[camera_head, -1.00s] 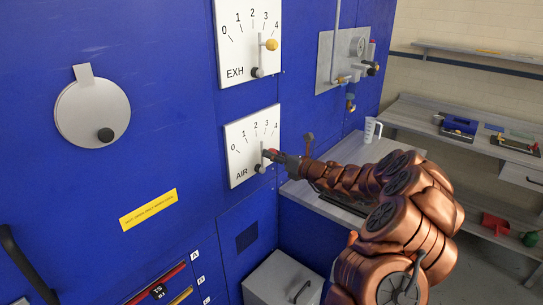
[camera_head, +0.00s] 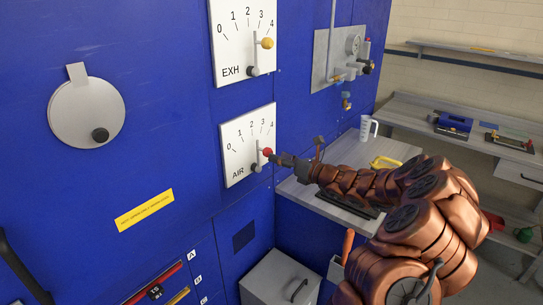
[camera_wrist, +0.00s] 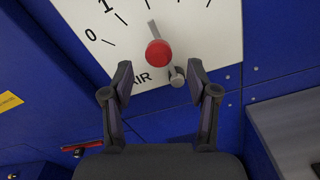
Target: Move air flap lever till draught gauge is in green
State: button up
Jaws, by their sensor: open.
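The AIR dial plate (camera_head: 235,165) is a white square on the blue wall, with a scale from 0 to 4. Its lever has a red knob (camera_head: 267,152) and stands nearly upright, pointing about 2 to 3. In the wrist view the red knob (camera_wrist: 159,53) is ahead of the fingers, with the grey pivot (camera_wrist: 177,77) at its lower right. My gripper (camera_head: 275,159) is open and empty, just right of the knob; in the wrist view its fingers (camera_wrist: 160,74) are spread below it. A round gauge (camera_head: 354,44) is on the grey panel; its reading is too small to tell.
The EXH dial (camera_head: 228,48) with a yellow knob (camera_head: 267,43) is above the AIR dial. A round grey cover (camera_head: 82,112) is at left. A bench with a white jug (camera_head: 367,128) stands behind my arm. A grey box (camera_head: 270,283) is below.

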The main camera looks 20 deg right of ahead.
jog(key=v, duration=0.7)
jog(key=shift+s, duration=0.1)
dwell(0.4)
